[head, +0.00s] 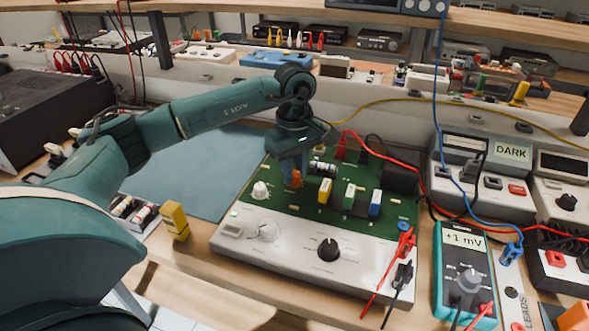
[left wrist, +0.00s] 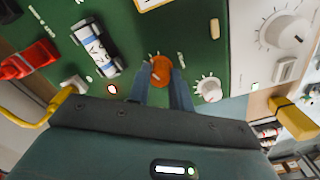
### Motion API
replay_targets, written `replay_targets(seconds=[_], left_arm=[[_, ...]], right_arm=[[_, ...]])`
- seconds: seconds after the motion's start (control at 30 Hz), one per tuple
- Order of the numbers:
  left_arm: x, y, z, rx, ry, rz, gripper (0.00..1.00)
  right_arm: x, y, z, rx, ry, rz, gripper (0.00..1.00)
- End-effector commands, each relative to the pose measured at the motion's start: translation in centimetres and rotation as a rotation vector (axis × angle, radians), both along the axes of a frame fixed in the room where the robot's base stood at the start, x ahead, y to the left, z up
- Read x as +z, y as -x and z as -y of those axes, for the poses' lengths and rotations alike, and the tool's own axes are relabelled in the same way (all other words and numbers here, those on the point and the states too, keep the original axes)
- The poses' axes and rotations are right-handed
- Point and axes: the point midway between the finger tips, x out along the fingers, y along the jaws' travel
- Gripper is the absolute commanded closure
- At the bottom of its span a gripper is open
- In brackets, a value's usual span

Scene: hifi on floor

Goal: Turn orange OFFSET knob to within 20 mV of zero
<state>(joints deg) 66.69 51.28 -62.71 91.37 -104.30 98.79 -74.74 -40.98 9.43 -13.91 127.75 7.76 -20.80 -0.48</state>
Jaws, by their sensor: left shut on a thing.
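The orange OFFSET knob (head: 296,179) stands on the green circuit board (head: 395,212), and it also shows in the left wrist view (left wrist: 161,70). My left gripper (head: 294,172) comes down over it from above. In the left wrist view its two fingers (left wrist: 163,82) are shut on the knob, one on each side. The teal multimeter (head: 452,265) at the right reads +1 mV on its display (head: 464,240). My right gripper does not show in either view.
A white knob (head: 260,190) stands left of the orange one. Yellow, green and blue parts stand to its right. The silver front panel (head: 300,250) carries a black knob (head: 328,248). Red and black leads cross the right side. A blue mat (head: 190,175) lies behind left.

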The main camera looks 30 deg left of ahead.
Motion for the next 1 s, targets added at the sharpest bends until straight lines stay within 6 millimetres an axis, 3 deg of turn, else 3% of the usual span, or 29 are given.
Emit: replay_targets(seconds=[0.33,0.37,0.6,0.87,1.0], left_arm=[[0.1,0.0,0.0,0.000,0.001,0.003,1.00],[0.1,0.0,0.0,0.000,0.001,0.003,0.76],[0.1,0.0,0.0,0.000,0.000,0.001,0.57],[0.2,0.0,0.0,0.000,0.000,0.001,0.57],[1.5,-0.1,0.0,0.000,0.001,0.002,0.57]], right_arm=[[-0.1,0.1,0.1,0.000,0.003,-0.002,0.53],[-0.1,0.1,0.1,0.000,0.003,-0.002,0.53],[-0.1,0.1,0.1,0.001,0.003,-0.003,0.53],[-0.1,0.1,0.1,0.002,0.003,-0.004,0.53],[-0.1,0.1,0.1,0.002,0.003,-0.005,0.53]])
